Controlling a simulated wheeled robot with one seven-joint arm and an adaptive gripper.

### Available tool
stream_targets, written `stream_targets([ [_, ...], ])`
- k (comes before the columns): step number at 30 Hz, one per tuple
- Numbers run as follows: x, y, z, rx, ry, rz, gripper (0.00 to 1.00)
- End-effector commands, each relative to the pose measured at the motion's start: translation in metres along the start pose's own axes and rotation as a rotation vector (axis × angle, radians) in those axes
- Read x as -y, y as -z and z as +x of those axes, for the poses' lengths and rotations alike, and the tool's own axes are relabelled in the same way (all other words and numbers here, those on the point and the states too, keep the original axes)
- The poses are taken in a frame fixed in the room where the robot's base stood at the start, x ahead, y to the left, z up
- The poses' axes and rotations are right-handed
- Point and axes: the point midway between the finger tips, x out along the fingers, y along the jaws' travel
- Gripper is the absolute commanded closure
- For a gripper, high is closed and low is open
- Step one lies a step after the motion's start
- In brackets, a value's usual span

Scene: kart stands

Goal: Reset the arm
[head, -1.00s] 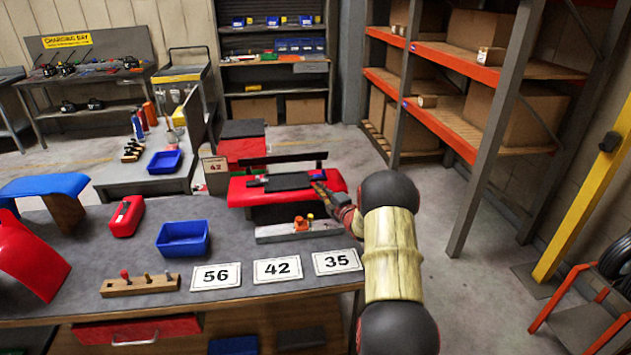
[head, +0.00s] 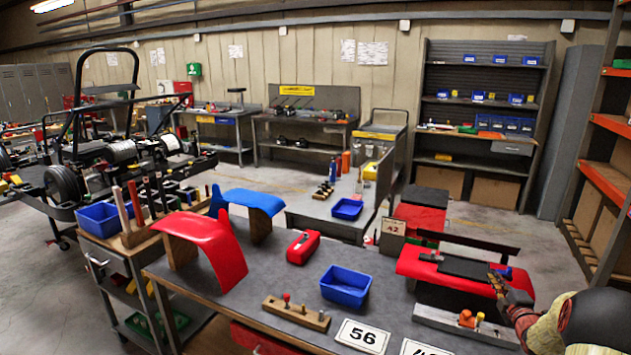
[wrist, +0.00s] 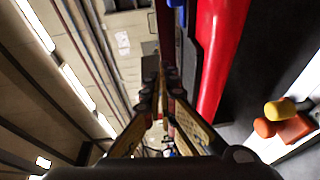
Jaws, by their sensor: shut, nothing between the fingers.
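My gripper (head: 499,283) is at the lower right of the head view, in front of the right part of a red stand with a black pad (head: 462,268). My arm reaches in from the right edge. In the wrist view my gripper (wrist: 163,75) has its fingers together, with nothing between them. The red stand (wrist: 216,50) runs along the right of the fingers there, and I cannot tell the exact gap. Orange and yellow pieces (wrist: 290,122) show at lower right.
The grey workbench (head: 243,284) holds a blue bin (head: 346,287), a wooden peg block (head: 296,313), a red case (head: 303,247) and number cards (head: 363,337). A kart on a trolley (head: 100,165) stands at left. Open floor lies beyond the bench.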

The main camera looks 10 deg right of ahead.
Motion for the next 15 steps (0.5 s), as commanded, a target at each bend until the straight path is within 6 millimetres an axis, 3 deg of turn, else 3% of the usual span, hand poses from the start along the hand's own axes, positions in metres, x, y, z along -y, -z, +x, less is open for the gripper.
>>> stream_targets([
  [1, -0.024, 0.02, -0.001, 0.009, 0.017, 0.028, 1.0],
  [8, -0.084, 0.099, -0.035, 0.105, 0.158, 0.246, 1.0],
  [15, -0.12, 0.181, -0.114, 0.213, 0.297, 0.496, 1.0],
])
